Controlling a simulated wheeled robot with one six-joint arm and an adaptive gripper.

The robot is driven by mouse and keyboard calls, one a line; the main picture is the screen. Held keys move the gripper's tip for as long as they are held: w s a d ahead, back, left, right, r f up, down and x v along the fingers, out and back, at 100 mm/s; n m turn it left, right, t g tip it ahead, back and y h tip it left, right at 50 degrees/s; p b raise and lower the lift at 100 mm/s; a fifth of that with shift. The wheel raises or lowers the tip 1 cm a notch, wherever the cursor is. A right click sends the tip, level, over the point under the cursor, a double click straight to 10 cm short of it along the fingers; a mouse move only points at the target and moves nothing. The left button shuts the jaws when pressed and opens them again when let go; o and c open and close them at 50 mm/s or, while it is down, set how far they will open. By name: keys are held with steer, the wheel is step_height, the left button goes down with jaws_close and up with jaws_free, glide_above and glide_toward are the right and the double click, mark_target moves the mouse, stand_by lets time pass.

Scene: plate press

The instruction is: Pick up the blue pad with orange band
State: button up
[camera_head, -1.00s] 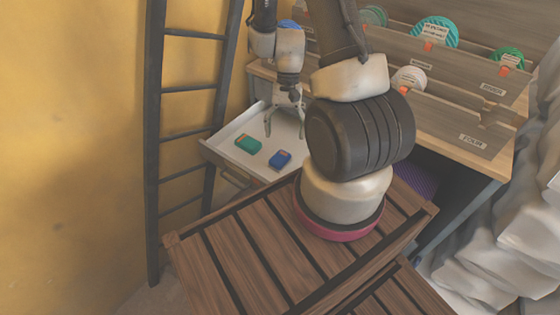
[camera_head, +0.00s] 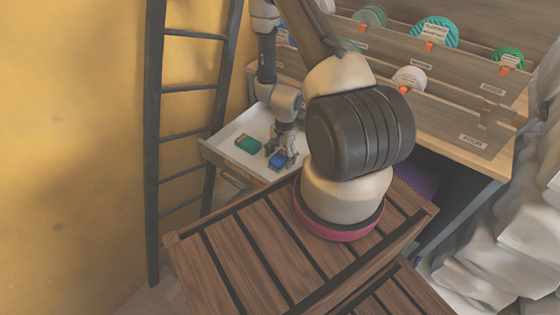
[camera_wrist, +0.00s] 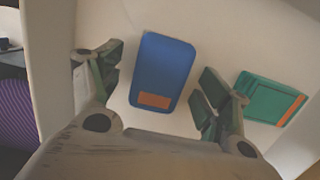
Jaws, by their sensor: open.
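The blue pad with an orange band (camera_wrist: 163,65) lies flat on the white drawer floor, and it also shows in the head view (camera_head: 277,161). Its orange band (camera_wrist: 154,100) faces my wrist. My gripper (camera_wrist: 160,80) is open, with one finger on each side of the blue pad. In the wrist view a gap shows between the pad and each finger. In the head view my gripper (camera_head: 281,156) is low over the pad and partly covers it.
A green pad with an orange band (camera_head: 248,143) lies beside the blue one, close to one finger in the wrist view (camera_wrist: 268,97). The drawer (camera_head: 214,150) has low walls. Racks with round plates stand behind; a dark ladder (camera_head: 155,150) stands left.

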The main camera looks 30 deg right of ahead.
mark_target(280, 157)
steer(key=shift+f, duration=0.4)
steer(key=shift+f, duration=0.25)
steer(key=shift+a, duration=0.1)
stand_by(0.3)
steer(key=c, duration=1.2)
step_height(280, 157, up, 10)
steer(key=shift+r, duration=0.25)
steer(key=o, duration=0.5)
steer(key=c, duration=0.3)
